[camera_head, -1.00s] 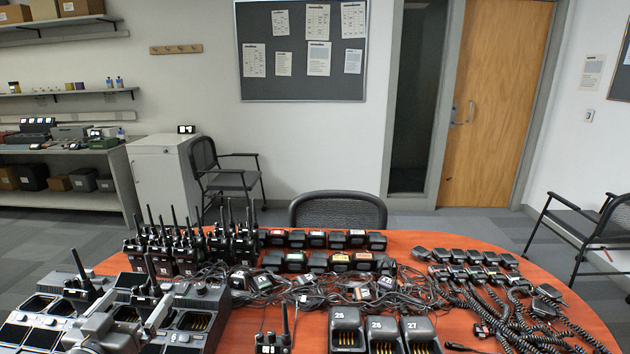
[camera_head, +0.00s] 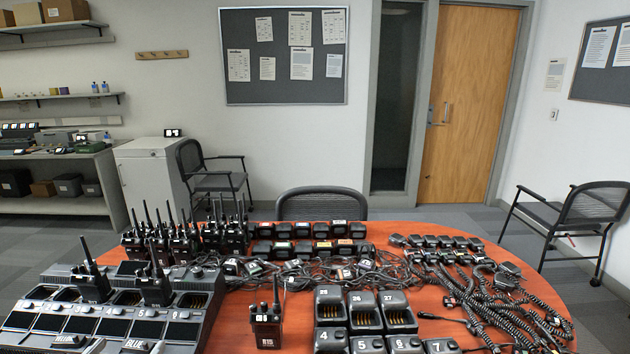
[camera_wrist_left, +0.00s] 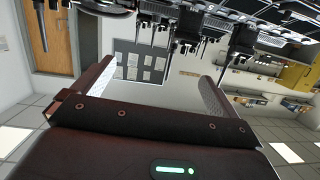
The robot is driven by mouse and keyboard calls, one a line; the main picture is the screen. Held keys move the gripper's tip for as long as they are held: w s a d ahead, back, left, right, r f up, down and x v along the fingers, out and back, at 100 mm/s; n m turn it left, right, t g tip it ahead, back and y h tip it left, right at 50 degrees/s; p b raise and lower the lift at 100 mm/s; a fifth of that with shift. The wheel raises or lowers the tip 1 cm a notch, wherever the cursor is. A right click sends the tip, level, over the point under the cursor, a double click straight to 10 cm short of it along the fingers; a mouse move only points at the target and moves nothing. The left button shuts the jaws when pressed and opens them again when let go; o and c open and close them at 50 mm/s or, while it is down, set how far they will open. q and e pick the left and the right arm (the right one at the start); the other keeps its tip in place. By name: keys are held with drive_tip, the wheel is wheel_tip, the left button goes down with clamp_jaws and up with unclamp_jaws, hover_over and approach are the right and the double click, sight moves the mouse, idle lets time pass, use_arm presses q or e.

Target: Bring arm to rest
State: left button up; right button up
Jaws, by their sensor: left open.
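My left gripper shows only in the left wrist view (camera_wrist_left: 152,85), as a dark body with a green light and two fingers spread wide apart. Nothing is between the fingers. That view is upside down, with the radios and chargers hanging along its top edge. In the head view neither arm nor gripper is visible. My right gripper is in no view.
An orange-red table (camera_head: 520,265) carries a multi-slot charger (camera_head: 185,325) with radios standing in it, a lone radio (camera_head: 268,328), numbered single chargers (camera_head: 365,312), and coiled-cord microphones (camera_head: 490,310). A chair (camera_head: 320,203) stands behind the table.

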use_arm(q)
drive_tip(key=s+d+f+m+g+h, duration=0.1)
drive_tip(key=s+d+f+g, duration=0.5)
drive_tip(key=s+f, duration=0.55)
drive_tip(key=s+d+f+m+g+h, duration=0.15)
drive_tip(key=s+d+f+g, duration=0.45)
drive_tip(key=s+f, duration=0.6)
wheel_tip(320, 180, down, 28)
drive_tip(key=s+g+y, duration=0.1)
drive_tip(key=s+a+f+g, duration=0.1)
drive_tip(key=s+a+f, duration=0.3)
drive_tip(key=s+f, duration=0.9)
drive_tip(key=shift+s, duration=1.25)
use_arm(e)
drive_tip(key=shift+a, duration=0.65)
